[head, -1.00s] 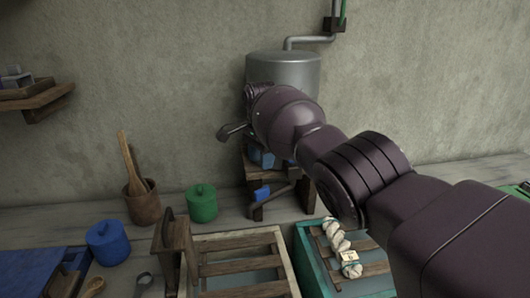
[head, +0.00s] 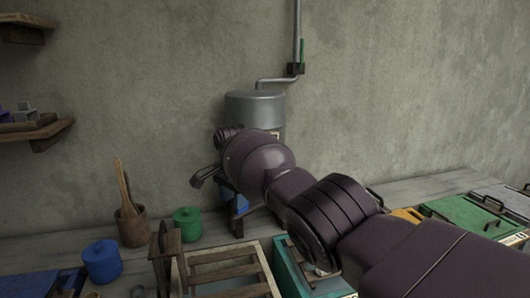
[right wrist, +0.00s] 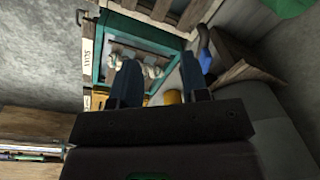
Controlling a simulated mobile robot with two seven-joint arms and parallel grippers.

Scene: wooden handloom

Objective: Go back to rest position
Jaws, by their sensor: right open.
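My right arm reaches in from the lower right of the head view toward the metal tank (head: 255,108). My right gripper (head: 205,177) shows small and dark at the arm's far end, in front of the wall. In the right wrist view its two fingers (right wrist: 160,78) are apart with nothing held between them. Beyond them lies a teal-framed crate (right wrist: 98,62) with a pale twisted skein (right wrist: 150,70) in it. In the head view my arm hides most of that teal crate (head: 287,275). My left gripper is not in view.
A wooden crate (head: 228,272) stands at the front. A green pot (head: 187,222), a blue pot (head: 102,262) and a wooden cup (head: 131,228) stand to its left. Lidded boxes (head: 463,215) stand at the right. A shelf (head: 38,132) is on the left wall.

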